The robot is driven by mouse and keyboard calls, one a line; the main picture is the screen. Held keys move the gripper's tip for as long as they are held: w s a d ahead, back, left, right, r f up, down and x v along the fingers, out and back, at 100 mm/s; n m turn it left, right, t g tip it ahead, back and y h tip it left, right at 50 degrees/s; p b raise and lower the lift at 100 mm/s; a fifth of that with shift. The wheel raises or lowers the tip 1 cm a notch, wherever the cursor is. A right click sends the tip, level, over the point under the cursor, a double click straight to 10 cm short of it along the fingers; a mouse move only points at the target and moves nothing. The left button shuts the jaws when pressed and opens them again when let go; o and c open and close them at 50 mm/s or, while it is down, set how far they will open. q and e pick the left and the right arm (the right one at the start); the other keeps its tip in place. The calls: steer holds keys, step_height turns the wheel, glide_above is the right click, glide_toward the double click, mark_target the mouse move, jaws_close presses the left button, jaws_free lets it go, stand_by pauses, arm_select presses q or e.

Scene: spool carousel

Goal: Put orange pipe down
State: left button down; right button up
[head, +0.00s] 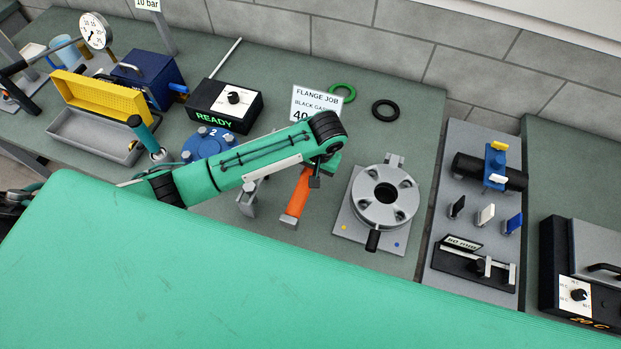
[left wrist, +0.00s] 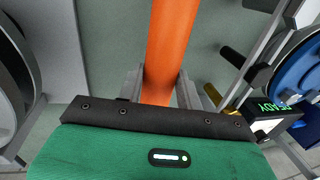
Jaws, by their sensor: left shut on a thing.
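The orange pipe (head: 297,195) shows in the head view between a grey stand and the round flange fixture, its lower end grey. My left gripper (head: 313,180) is at its upper part, below the black wrist joint. In the left wrist view the orange pipe (left wrist: 172,35) runs up the middle, between the two grey fingers of my left gripper (left wrist: 158,85), which is shut on it. I cannot tell whether the pipe touches the bench. My right gripper is not in view.
The grey flange fixture (head: 383,199) stands close right of the pipe. A grey stand (head: 247,200) is close left. The blue round carousel (head: 212,146) and the READY box (head: 225,105) are farther left. Black (head: 386,110) and green (head: 343,92) rings lie behind.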

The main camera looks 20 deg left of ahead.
arm_select(q)
step_height(320, 180, down, 5)
steer(key=shift+f+p, duration=0.2)
steer(key=shift+p, duration=0.45)
steer(key=shift+f, duration=0.1)
steer(key=shift+f, duration=0.1)
steer(key=c, duration=0.9)
jaws_free()
steer(key=shift+c, duration=0.2)
